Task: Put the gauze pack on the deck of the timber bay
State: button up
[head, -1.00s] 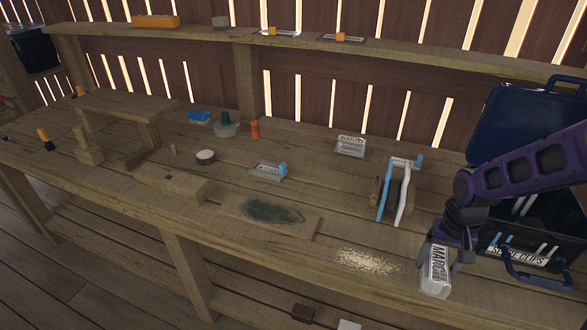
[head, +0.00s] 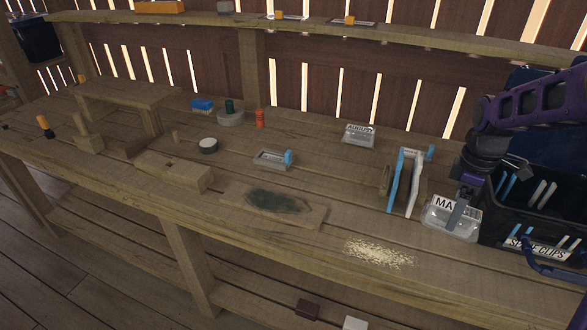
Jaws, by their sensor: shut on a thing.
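My gripper (head: 458,222) is shut on a clear case with a white label reading "MA…" (head: 439,222), partly covered by a finger. The case is level, at or just above the bench between a blue-and-white frame and the black bin. I cannot make out a thing that is plainly the gauze pack; a small white block (head: 354,323) shows at the bottom edge, below the bench. No place is marked as the timber bay; a raised wooden platform (head: 125,93) stands on the bench at the left.
The black bin labelled "…CLIPS" (head: 495,220) stands open close right of my gripper. The blue-and-white frame (head: 404,180) stands close left. A similar case (head: 358,136) lies further back. Sawdust (head: 380,252) and a stained board (head: 270,203) lie toward the front.

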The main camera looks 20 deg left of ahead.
jog(key=shift+w+a+r+n, duration=0.1)
jog(key=shift+w+r+n, duration=0.15)
jog(key=shift+n, duration=0.3)
jog(key=shift+w+a+r+n, duration=0.1)
jog(key=shift+r+n, duration=0.2)
jog(key=shift+n, duration=0.25)
notch_tip(320, 180, down, 10)
jog(key=shift+b, duration=1.1)
jog(key=shift+f, duration=0.2)
jog(key=o, duration=1.3)
jog(key=shift+o, duration=0.2)
jog(key=shift+r, duration=0.1)
notch_tip(320, 180, up, 12)
jog(key=shift+r+p, duration=0.1)
jog(key=shift+p, duration=0.95)
